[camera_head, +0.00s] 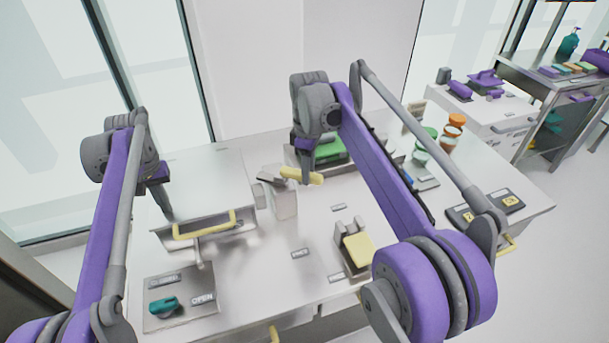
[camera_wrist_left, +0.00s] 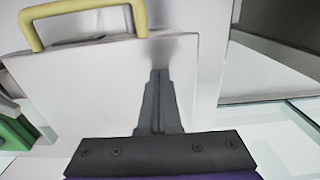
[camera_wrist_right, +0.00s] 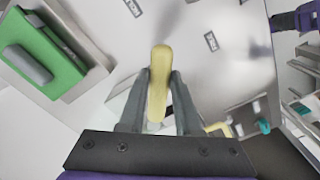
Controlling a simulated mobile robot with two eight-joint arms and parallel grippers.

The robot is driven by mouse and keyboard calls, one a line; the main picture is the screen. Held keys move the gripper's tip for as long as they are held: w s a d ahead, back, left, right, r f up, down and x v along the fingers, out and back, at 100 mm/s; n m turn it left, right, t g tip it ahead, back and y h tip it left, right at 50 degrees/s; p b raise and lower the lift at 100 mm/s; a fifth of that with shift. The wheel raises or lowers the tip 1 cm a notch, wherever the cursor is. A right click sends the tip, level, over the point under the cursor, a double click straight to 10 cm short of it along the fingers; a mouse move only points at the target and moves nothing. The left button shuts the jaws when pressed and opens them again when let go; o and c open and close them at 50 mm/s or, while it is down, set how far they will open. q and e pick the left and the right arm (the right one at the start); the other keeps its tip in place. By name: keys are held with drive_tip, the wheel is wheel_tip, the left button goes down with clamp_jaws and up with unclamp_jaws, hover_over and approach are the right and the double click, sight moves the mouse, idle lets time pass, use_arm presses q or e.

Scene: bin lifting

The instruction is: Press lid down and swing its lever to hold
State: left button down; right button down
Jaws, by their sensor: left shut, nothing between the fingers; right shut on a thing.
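The flat pale-grey lid (camera_head: 205,175) lies over the bin at the left of the table in the head view, and its yellow handle (camera_head: 205,227) runs along the front. My left gripper (camera_head: 167,215) is shut and empty, its tips down at the lid's top near the handle. The left wrist view shows the closed fingers (camera_wrist_left: 158,75) over the lid (camera_wrist_left: 85,90); contact is hard to tell. My right gripper (camera_head: 305,182) is shut on the yellow lever (camera_head: 300,175) above a grey post (camera_head: 283,203) right of the lid. The lever (camera_wrist_right: 158,85) sits between its fingers in the right wrist view.
A panel with a teal knob (camera_head: 165,306) sits front left. A yellow-topped block (camera_head: 357,250) stands front centre. A green-topped tray (camera_head: 330,150) is behind my right gripper. Bottles (camera_head: 450,135) stand at the back right. Small labels lie on the table between.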

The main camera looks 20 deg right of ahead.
use_arm(q)
drive_tip(key=shift+d+f, duration=0.15)
drive_tip(key=shift+f, duration=0.05)
use_arm(e)
drive_tip(key=shift+w+d+n, duration=0.2)
drive_tip(key=shift+w+n, duration=0.6)
drive_tip(key=shift+n, duration=0.5)
drive_tip(key=shift+w+d+n, duration=0.25)
drive_tip(key=shift+w+n, duration=0.5)
drive_tip(key=shift+n, duration=0.55)
drive_tip(key=shift+w+d+n, duration=0.2)
drive_tip(key=shift+w+n, duration=0.6)
drive_tip(key=shift+n, duration=0.5)
drive_tip(key=c, duration=0.6)
unclamp_jaws()
